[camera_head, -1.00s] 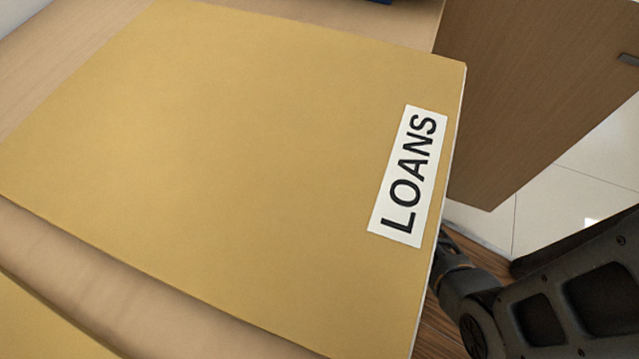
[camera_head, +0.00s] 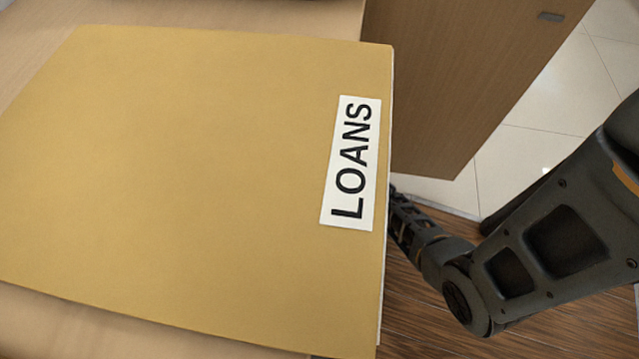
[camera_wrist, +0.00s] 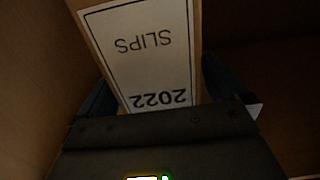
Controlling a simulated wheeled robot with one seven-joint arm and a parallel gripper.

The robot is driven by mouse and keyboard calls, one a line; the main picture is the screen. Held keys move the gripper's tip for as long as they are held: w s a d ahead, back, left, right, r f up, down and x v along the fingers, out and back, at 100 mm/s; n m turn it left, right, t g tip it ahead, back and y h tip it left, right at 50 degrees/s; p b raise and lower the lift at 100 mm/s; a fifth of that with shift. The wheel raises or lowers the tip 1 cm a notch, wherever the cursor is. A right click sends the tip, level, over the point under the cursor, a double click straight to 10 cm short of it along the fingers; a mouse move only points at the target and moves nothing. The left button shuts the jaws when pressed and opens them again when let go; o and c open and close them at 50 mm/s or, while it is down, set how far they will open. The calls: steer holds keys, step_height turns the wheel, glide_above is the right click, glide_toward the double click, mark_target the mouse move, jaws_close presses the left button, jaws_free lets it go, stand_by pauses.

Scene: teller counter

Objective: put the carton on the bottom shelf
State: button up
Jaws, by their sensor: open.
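A brown carton (camera_wrist: 196,30) shows in the wrist view, with a white label reading "2022 SLIPS" upside down. It runs from the top edge down to my gripper. My gripper (camera_wrist: 152,88) is open, with one dark finger on each side of the carton's near end. I cannot tell whether the fingers touch it. The carton's far end is out of frame. In the head view, my arm reaches down at the right beside the counter, and my gripper and the carton are hidden. I cannot pick out the bottom shelf.
In the head view a large tan folder (camera_head: 190,180) labelled "LOANS" covers much of the wooden counter (camera_head: 260,14). A brown wood panel (camera_head: 450,80) stands behind its right edge. Tiled floor (camera_head: 550,100) is open at right. Brown walls (camera_wrist: 30,70) surround the carton in the dim wrist view.

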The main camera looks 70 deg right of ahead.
steer(key=s+d+p, duration=0.1)
steer(key=s+d, duration=0.1)
steer(key=s, duration=0.8)
steer(key=s+a+r+g+h, duration=0.1)
steer(key=s+a+r, duration=0.2)
steer(key=r, duration=0.7)
steer(key=s+a+r+m+g+h, duration=0.1)
steer(key=s+a+r, duration=0.2)
steer(key=a+r, duration=0.4)
steer(key=s+a+r+m+h, duration=0.1)
steer(key=s+a+r, duration=0.2)
steer(key=r, duration=1.2)
steer(key=shift+s+a+g, duration=0.15)
steer(key=shift+a+g, duration=0.25)
steer(key=shift+a, duration=0.8)
steer(key=shift+r, duration=0.1)
steer(key=shift+c, duration=0.3)
